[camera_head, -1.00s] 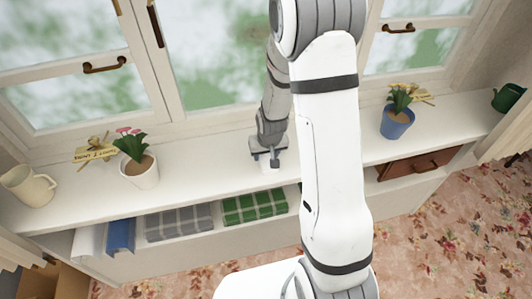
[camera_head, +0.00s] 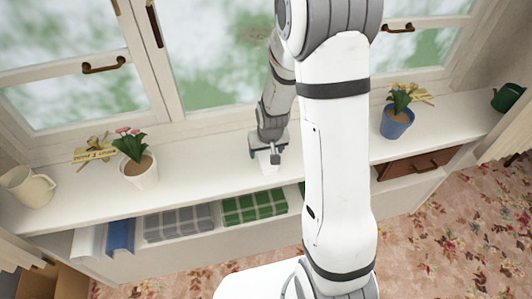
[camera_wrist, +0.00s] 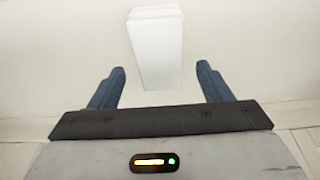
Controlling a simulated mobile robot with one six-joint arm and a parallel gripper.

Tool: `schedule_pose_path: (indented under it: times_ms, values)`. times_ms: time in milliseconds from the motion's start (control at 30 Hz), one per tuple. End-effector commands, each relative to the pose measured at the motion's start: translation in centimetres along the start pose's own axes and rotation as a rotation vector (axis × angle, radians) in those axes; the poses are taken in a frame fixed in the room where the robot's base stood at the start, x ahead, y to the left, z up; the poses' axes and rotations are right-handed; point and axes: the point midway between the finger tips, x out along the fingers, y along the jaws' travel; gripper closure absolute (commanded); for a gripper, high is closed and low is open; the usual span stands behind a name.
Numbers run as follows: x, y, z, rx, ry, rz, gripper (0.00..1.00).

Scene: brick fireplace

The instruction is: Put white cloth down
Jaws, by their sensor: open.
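The white cloth (camera_wrist: 157,48) is a folded, block-like white shape on the white sill in the wrist view. My gripper (camera_wrist: 158,80) is open, with one blue finger on each side of the cloth's near end and a gap between each finger and the cloth. In the head view my gripper (camera_head: 267,156) points down at the sill, with a small white part of the cloth (camera_head: 268,167) showing below it. White on white makes the cloth's edges and its contact with the sill hard to tell.
A white pot with pink flowers (camera_head: 140,172) and a cream jug (camera_head: 28,187) stand left on the sill (camera_head: 205,163). A blue pot (camera_head: 396,123) and green watering can (camera_head: 506,97) stand right. Folded grey (camera_head: 180,222) and green (camera_head: 253,207) cloths lie on the shelf below. Windows rise behind.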

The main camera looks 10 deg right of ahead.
Motion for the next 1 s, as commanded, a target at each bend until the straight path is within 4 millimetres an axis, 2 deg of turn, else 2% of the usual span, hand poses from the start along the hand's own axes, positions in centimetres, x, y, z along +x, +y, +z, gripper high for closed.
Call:
schedule_pose_path:
  times_ms: [100,300,500,667,767,867,1000]
  values:
    - [-2.5,0.0,-0.2,0.000,0.007,0.000,0.28]
    - [-6.1,0.0,-0.1,-0.001,0.006,0.000,0.28]
    - [-8.6,-0.1,-0.1,-0.001,0.003,0.000,0.28]
    - [-9.7,-0.1,0.1,-0.002,0.002,-0.001,0.28]
    - [-11.5,0.0,0.7,-0.002,0.005,-0.001,0.28]
    - [-14.6,0.0,2.1,-0.002,0.008,0.000,0.28]
    - [-19.5,0.1,5.4,-0.001,0.008,0.001,0.28]
